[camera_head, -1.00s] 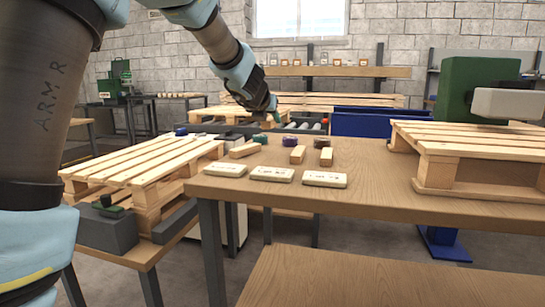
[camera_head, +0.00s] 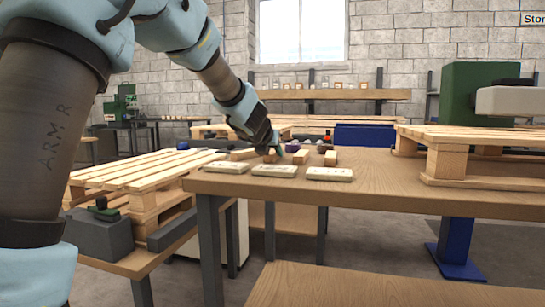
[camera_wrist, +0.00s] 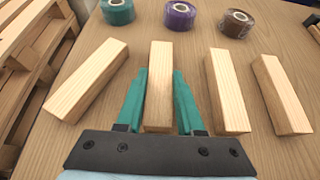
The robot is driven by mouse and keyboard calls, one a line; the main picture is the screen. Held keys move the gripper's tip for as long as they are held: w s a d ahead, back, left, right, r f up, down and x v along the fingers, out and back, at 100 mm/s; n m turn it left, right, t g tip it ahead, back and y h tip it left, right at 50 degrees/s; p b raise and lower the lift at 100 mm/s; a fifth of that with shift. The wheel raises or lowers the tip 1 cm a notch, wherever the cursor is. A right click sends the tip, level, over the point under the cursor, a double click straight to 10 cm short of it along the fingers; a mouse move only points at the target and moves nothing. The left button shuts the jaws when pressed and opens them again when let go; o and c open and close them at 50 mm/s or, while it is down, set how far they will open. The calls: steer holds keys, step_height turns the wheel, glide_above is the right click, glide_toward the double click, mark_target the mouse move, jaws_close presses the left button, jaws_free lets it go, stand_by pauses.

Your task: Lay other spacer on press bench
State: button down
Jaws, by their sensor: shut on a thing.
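My gripper (camera_head: 271,150) is low over the near wooden bench (camera_head: 420,196). In the wrist view its teal fingers (camera_wrist: 160,100) are shut on a pale wooden spacer block (camera_wrist: 160,75), one finger on each side. The block also shows in the head view (camera_head: 272,157). I cannot tell whether its underside touches the bench. A similar block lies angled to its left (camera_wrist: 90,80), and two more lie to its right (camera_wrist: 227,90) (camera_wrist: 282,95), apart from it.
Teal (camera_wrist: 117,10), purple (camera_wrist: 180,14) and brown (camera_wrist: 236,22) tape rolls stand beyond the blocks. Three pale labelled plates (camera_head: 274,171) lie along the bench's front.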

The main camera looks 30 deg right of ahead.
steer(key=shift+f, duration=0.1)
steer(key=c, duration=0.5)
jaws_free()
steer(key=shift+r, duration=0.3)
steer(key=p+v, duration=0.2)
steer(key=v, duration=0.8)
steer(key=shift+s+a+r, duration=0.15)
steer(key=shift+s+a, duration=0.05)
steer(key=shift+s, duration=0.05)
steer(key=shift+s+a+r+p, duration=0.2)
steer(key=shift+s+a+p, duration=0.1)
steer(key=shift+s+a, duration=0.15)
